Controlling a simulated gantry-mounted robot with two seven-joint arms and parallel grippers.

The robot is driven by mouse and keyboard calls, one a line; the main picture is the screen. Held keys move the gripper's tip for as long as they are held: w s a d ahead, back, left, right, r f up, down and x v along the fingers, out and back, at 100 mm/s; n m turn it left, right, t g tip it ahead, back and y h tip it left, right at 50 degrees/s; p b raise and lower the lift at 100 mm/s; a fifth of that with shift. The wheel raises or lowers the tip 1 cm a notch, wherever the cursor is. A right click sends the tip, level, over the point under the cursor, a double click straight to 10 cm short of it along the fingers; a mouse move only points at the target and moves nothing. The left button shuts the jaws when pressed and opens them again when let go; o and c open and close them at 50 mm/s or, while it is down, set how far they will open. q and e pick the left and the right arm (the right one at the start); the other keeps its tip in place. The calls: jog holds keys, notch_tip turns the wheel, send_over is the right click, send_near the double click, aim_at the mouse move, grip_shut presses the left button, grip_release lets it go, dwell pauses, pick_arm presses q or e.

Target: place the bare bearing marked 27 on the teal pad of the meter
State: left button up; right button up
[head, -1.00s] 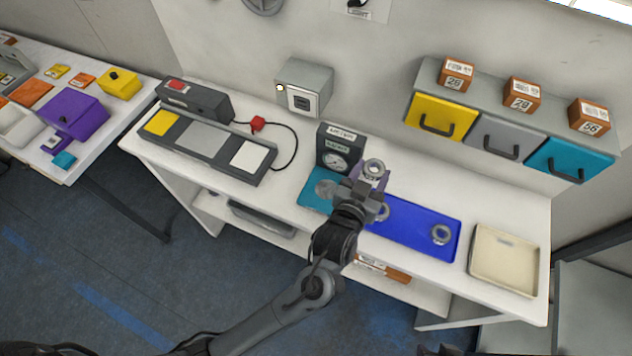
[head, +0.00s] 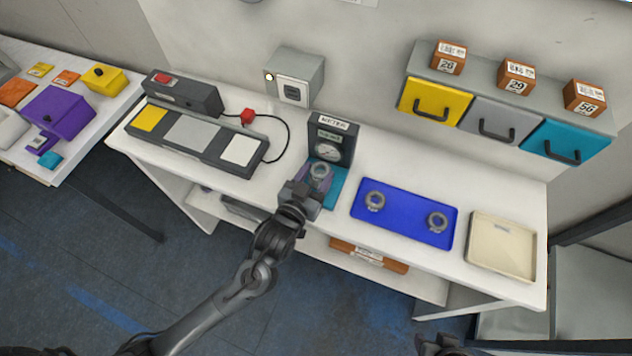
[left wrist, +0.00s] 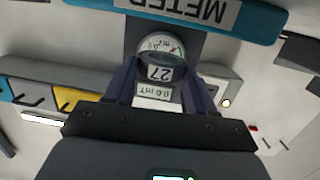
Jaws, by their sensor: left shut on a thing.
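My left gripper (head: 311,184) is shut on a grey ring-shaped bearing (head: 320,170), held at the meter (head: 330,142). In the left wrist view, a tag reading 27 (left wrist: 160,74) shows upside down between the fingers (left wrist: 158,98). The teal pad (head: 337,187) lies in front of the meter, partly hidden by my gripper. The bearing is over or at the pad; I cannot tell whether they touch. A dark part of what seems my right gripper (head: 440,345) shows at the bottom edge.
A blue tray (head: 405,225) with two bearings (head: 375,201) lies right of the pad, and a cream tray (head: 502,250) beyond it. A scanner station with coloured pads (head: 190,135) stands left. Drawers topped by orange boxes (head: 448,58) are on the wall.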

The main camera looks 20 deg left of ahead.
aim_at(316, 188)
pick_arm(q)
notch_tip(316, 188, down, 4)
jog(key=shift+r+b, duration=0.25)
jog(key=shift+b, duration=0.05)
jog(key=shift+f, duration=0.1)
jog(key=o, duration=1.1)
jog(key=shift+o, duration=0.2)
